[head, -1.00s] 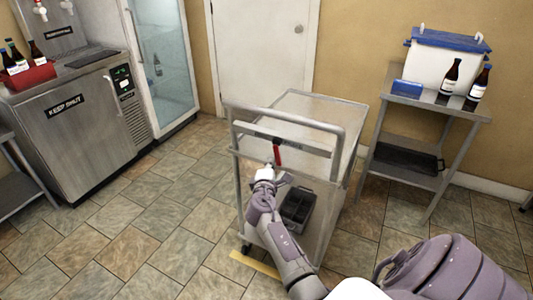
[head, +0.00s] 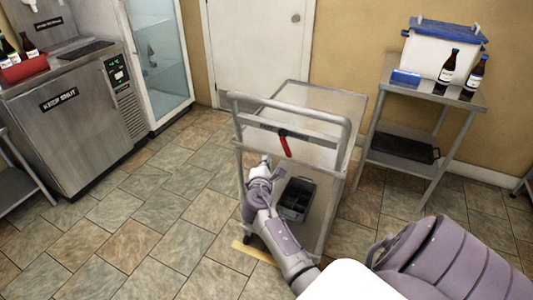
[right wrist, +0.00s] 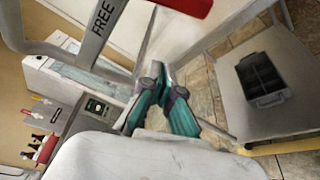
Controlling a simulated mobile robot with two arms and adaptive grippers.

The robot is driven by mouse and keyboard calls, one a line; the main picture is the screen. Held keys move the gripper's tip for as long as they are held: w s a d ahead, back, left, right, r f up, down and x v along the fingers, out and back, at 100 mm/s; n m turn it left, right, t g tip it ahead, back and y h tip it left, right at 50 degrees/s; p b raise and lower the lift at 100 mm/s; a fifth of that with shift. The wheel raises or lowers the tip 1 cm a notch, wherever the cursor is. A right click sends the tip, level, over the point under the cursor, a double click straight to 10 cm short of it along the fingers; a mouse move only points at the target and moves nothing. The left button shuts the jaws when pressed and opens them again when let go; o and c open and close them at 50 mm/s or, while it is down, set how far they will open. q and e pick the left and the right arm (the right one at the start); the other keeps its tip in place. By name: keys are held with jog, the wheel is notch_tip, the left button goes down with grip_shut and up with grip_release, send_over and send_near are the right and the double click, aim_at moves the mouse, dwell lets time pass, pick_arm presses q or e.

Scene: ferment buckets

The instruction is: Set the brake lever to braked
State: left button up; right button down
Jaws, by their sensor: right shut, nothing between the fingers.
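The brake lever (head: 286,147) is a red handle on a dark pivot at the front crossbar of the metal cart (head: 342,110). It hangs down and tilts toward the lower right in the head view. In the right wrist view the red lever (right wrist: 188,5) shows at the top edge, near a plate with the word FREE (right wrist: 103,17). My right gripper (head: 266,161) is shut and empty, below and left of the lever, apart from it. Its teal fingers (right wrist: 160,72) show close together in the wrist view. My left gripper is not in view.
A dark divided tray (head: 296,199) sits on the cart's lower shelf. A yellow floor strip (head: 254,252) lies by the cart's front. A steel cabinet (head: 75,130) stands left, and a side table (head: 470,100) with a white bucket (head: 440,52) and bottles stands right. Tiled floor is clear at left.

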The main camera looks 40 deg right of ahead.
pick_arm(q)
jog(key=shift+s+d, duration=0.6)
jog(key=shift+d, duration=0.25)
pick_arm(e)
jog(key=v, duration=0.6)
jog(key=shift+s, duration=0.6)
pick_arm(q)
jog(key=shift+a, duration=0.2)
pick_arm(e)
jog(key=shift+r, duration=0.1)
